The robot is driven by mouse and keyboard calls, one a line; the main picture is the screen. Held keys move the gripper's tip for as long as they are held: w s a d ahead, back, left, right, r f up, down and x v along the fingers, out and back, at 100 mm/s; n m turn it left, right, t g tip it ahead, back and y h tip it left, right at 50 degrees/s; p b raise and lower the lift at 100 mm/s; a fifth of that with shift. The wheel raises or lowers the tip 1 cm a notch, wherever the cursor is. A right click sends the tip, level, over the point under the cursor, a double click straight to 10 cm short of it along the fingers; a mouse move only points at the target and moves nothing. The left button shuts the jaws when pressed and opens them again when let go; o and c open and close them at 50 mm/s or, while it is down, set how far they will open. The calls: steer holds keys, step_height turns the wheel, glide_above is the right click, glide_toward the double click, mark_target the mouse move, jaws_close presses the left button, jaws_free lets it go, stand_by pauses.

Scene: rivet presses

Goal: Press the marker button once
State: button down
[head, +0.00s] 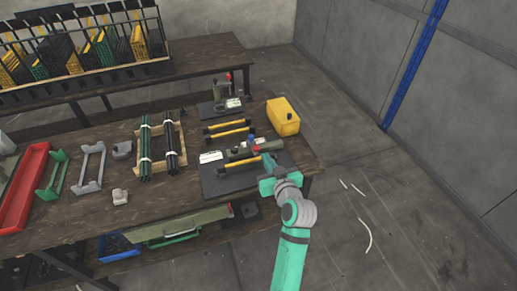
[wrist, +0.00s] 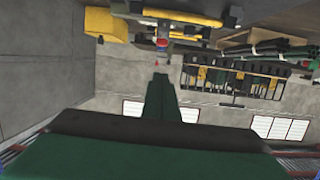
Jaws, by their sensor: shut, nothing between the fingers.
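A dark press base (head: 222,184) with a white label and yellow-and-black bars lies near the right end of the workbench. A small blue cap (head: 250,139) and a red cap (head: 255,149) stand there; I cannot tell which is the marker button. My teal gripper (head: 268,160) is at the right side of this press, close to the red cap; contact cannot be made out. In the wrist view, which looks upside down, my shut fingers (wrist: 160,84) point towards a red-and-blue cap (wrist: 161,42), with a visible gap in the picture. The gripper holds nothing.
A second press (head: 222,106) with a red knob stands behind. A yellow canister (head: 283,116) is at the bench's right edge. Bundled dark rods (head: 145,150) and a red tray (head: 24,188) lie to the left.

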steer(key=shift+w+d+r, duration=0.1)
steer(key=shift+w+r, duration=0.35)
steer(key=shift+r, duration=0.3)
glide_above(256, 148)
steer(key=s, duration=0.2)
step_height(256, 148, down, 2)
steer(key=shift+s+d+f, duration=0.1)
steer(key=shift+d+f, duration=0.15)
steer(key=shift+f, duration=0.85)
steer(key=shift+d+f, duration=0.2)
steer(key=shift+f, duration=0.9)
